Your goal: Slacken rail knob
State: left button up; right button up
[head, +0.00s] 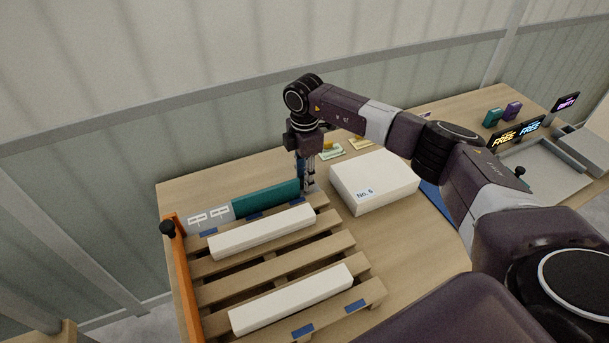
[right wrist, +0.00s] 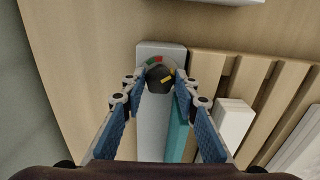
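Thin gaps seem to show between fingertips and knob; contact is unclear. In the head view my right gripper (head: 307,184) is at the rail's far right end and hides the knob. My left gripper is not in view.
A slatted pallet (head: 272,272) carries two white bars, with a teal block (head: 266,199) behind. An orange bar (head: 182,285) with a black knob (head: 168,228) edges the left side. A white box (head: 373,181) marked "No. 5" stands right of the gripper.

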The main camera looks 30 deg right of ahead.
jog(key=c, duration=0.5)
jog(key=n+b, duration=0.2)
jog(key=n, duration=0.1)
jog(key=shift+w+n, duration=0.1)
jog(key=shift+n, duration=0.3)
jog(key=shift+n+b, duration=1.05)
jog(key=shift+n, duration=0.55)
jog(key=shift+r, duration=0.1)
jog(key=o, duration=1.1)
